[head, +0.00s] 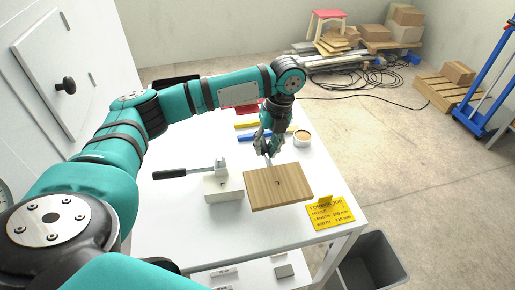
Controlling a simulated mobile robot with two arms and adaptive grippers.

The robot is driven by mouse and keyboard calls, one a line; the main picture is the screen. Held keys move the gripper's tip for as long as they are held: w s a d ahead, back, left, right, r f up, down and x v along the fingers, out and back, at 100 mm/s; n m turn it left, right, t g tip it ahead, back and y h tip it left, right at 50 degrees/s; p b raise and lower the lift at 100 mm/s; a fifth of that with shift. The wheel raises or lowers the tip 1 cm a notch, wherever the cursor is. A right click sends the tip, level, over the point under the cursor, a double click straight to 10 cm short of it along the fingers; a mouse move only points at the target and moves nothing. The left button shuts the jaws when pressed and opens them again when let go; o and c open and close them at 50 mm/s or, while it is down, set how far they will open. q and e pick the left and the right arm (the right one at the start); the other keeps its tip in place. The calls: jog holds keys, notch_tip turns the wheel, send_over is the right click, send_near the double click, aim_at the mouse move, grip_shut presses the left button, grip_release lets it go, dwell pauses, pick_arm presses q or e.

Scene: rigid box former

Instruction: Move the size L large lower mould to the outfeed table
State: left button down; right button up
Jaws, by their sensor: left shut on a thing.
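The large lower mould (278,187) is a flat wooden block with a small dark letter mark on top, at the front of the white table (180,221). My left gripper (268,152) is over its back edge, pointing down, shut on a thin light piece that rises at that edge. I cannot tell whether the mould touches the table or hangs just above it. A yellow job card (330,212) stands to its right. My right gripper is not in view.
A white block (223,187) with a black-handled lever (184,173) sits just left of the mould. Blue, yellow and red pieces and a round tub (302,137) lie behind. A grey bin (371,264) stands on the floor at front right. A pallet (444,91) is farther off.

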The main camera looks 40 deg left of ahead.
aim_at(267, 158)
pick_arm(q)
notch_tip(267, 158, down, 6)
jog(key=shift+r+p, duration=0.2)
jog(key=shift+p, duration=0.25)
jog(key=c, duration=1.4)
grip_release()
jog(key=shift+c, duration=0.2)
jog(key=shift+w+d+r, duration=0.1)
jog(key=shift+r, duration=0.4)
notch_tip(267, 158, up, 11)
jog(key=w+d+b, duration=0.1)
jog(key=b, duration=0.1)
jog(key=shift+w+d, duration=0.15)
jog(key=shift+w, duration=0.15)
jog(key=shift+f, duration=0.15)
